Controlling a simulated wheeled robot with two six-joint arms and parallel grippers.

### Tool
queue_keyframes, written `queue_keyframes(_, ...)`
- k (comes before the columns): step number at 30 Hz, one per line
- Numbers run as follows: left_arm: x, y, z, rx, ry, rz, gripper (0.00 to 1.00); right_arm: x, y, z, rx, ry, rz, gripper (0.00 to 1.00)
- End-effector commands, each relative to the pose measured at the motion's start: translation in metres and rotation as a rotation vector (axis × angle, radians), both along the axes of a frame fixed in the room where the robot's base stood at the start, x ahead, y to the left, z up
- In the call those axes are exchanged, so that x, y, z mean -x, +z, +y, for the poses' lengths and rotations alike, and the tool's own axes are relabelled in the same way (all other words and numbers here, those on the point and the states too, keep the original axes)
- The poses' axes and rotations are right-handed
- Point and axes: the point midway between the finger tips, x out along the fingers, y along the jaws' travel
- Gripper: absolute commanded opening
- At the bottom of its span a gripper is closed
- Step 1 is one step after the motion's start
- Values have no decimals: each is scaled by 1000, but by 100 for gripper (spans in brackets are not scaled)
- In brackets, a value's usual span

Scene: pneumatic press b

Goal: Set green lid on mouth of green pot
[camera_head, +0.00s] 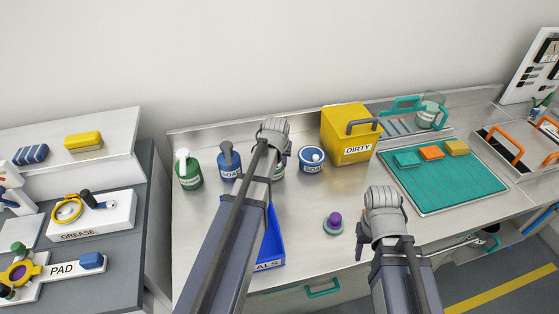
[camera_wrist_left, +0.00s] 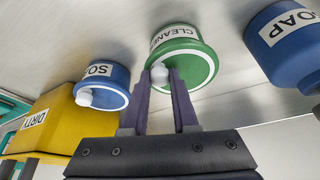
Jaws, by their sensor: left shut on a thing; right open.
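The green pot (camera_wrist_left: 178,42), labelled "CLEANE…", stands on the steel bench. In the head view only a sliver of it shows behind my left gripper (camera_head: 272,130). In the left wrist view a green lid (camera_wrist_left: 190,70) with a pale knob covers the pot's mouth, inside a white ring. My left gripper (camera_wrist_left: 161,74) is shut on the lid's knob, with fingers on either side. I cannot tell whether the lid touches the rim. My right gripper (camera_head: 384,197) is open and empty above the bench, left of the teal mat.
A blue soap pot (camera_head: 311,160) stands right of the green pot, with blue (camera_head: 229,165) and green (camera_head: 188,172) pump bottles to the left. A yellow "DIRTY" bin (camera_head: 347,135) stands behind. A purple-knobbed piece (camera_head: 333,223) and blue tray (camera_head: 272,246) are in front.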

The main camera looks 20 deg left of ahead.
Motion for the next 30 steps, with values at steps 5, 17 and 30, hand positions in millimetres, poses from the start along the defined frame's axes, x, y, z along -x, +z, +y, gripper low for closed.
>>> queue_keyframes(5,0,-5,0,0,0,0,0,0,-5,0,0,0,0,50)
queue_keyframes(17,0,-3,0,0,0,0,62,0,-3,0,0,0,0,50)
queue_keyframes(30,5,10,-1,0,0,0,62,0,10,0,0,0,0,50)
